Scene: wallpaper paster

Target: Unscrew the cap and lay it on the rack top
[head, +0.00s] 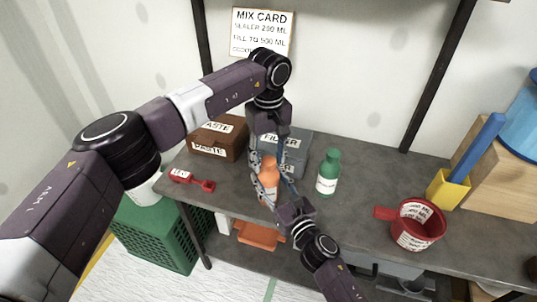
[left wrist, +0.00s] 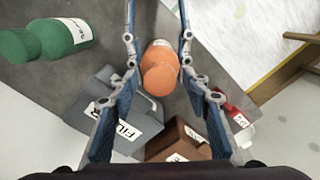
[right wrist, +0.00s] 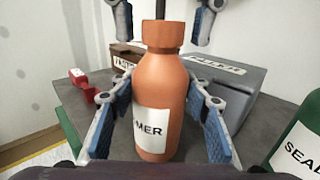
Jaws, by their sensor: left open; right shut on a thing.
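An orange bottle (right wrist: 160,90) with a white label ending in "MER" stands upright on the grey rack top (head: 345,222). Its orange cap (right wrist: 165,36) is on its neck; it also shows from above in the left wrist view (left wrist: 160,77). My right gripper (head: 268,187) is shut on the bottle's body from the front, with a blue-padded finger on each side. My left gripper (head: 268,150) points down over the bottle. It is open, its fingers (left wrist: 158,38) on either side of the cap with gaps visible.
A green bottle (head: 329,172) stands right of the orange one. Behind are a grey filler box (head: 296,143) and a brown paste box (head: 215,140). Bare surface lies between green bottle and pot.

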